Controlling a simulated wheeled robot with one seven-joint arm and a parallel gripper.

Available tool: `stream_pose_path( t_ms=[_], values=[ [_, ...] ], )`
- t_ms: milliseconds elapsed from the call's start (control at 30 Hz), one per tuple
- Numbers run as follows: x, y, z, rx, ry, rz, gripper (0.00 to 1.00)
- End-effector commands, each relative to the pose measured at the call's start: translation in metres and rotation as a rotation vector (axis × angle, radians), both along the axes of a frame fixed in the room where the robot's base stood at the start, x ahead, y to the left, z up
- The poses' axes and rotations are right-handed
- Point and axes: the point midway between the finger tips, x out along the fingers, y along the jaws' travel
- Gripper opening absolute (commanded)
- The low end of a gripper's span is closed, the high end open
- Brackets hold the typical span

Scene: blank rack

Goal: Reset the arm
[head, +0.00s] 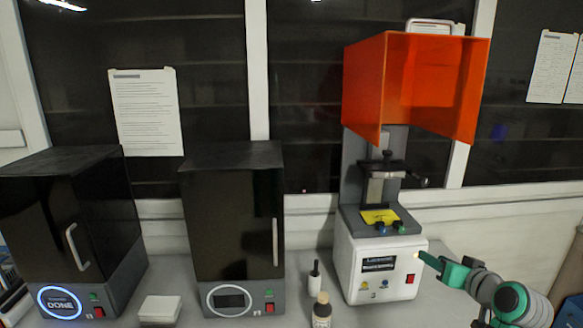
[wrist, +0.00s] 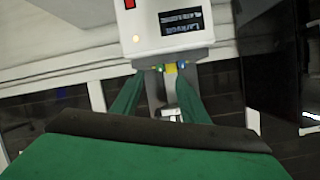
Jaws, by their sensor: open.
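My gripper (head: 430,260) is at the right of the head view, its green fingertips close to the front right of the white machine (head: 350,284). I cannot tell whether they touch it. In the wrist view, the two green fingers of my gripper (wrist: 158,78) stand apart with nothing held between them. The same white machine (wrist: 150,38) fills the top of the wrist view, upside down, with its dark display and a red button.
The machine's orange hood (head: 372,85) is raised above its grey stage, where a yellow piece (head: 380,216) lies. Two black cabinets (head: 62,215) (head: 235,215) stand left; the left one's screen reads DONE. A small white box (head: 160,309) and bottles (head: 322,312) (head: 314,280) stand on the counter.

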Motion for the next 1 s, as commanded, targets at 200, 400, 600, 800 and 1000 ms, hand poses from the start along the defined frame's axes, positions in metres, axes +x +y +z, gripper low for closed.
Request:
stream_pose_path(
  t_ms=[200,400,600,800,1000],
  values=[
    [-0.004,0.037,-0.102,0.033,0.011,-0.072,0.40],
    [-0.021,0.081,-0.181,0.040,0.015,-0.122,0.40],
    [-0.053,0.128,-0.248,0.031,0.021,-0.163,0.40],
    [-0.098,0.173,-0.302,0.006,0.024,-0.193,0.40],
    [-0.152,0.216,-0.341,-0.028,0.023,-0.210,0.40]
  ],
)
